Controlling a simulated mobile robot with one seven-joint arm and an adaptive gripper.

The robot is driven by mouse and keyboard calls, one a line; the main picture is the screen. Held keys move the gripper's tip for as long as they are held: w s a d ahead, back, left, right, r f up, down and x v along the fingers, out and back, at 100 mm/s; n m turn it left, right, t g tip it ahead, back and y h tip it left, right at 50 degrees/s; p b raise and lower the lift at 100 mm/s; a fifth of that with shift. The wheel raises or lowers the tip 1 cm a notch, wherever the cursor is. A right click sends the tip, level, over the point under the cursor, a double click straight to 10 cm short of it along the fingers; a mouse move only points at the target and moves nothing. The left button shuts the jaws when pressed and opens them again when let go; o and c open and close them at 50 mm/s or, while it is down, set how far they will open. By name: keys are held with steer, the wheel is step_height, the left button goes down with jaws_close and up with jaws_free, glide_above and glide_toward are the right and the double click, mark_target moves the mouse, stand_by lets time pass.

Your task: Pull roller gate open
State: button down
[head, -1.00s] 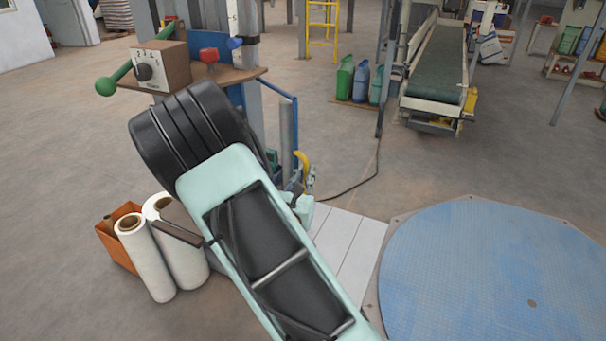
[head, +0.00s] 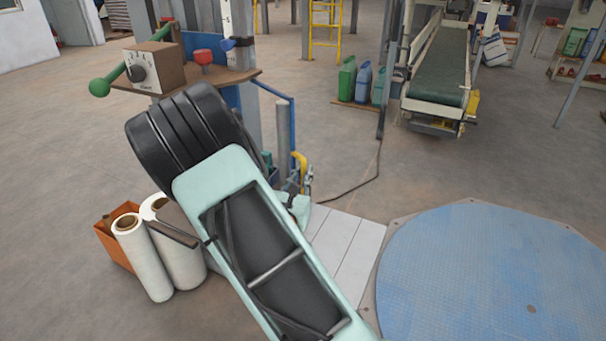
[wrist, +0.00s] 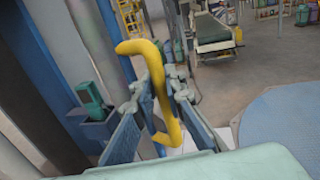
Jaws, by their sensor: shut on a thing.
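A yellow bent handle (wrist: 158,85) stands in the middle of the wrist view, between the two finger pads of my gripper (wrist: 158,95). My gripper is shut on this handle. In the head view, the top of the handle (head: 299,158) shows beside a grey post, and my gripper (head: 304,186) shows only in part beyond my arm. I cannot make out the gate itself or how far open it is; my arm hides much of that area in the head view.
A shelf with a control box (head: 150,66) and a green-knobbed lever stands at the left. White film rolls (head: 146,260) stand by an orange box (head: 113,246). A blue round plate (head: 490,270) lies at the right. A conveyor (head: 440,70) and jerrycans stand behind, with open floor between.

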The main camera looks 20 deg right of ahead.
steer(key=shift+s+d, duration=0.1)
steer(key=shift+d, duration=0.05)
steer(key=c, duration=2)
jaws_free()
steer(key=v, duration=1.2)
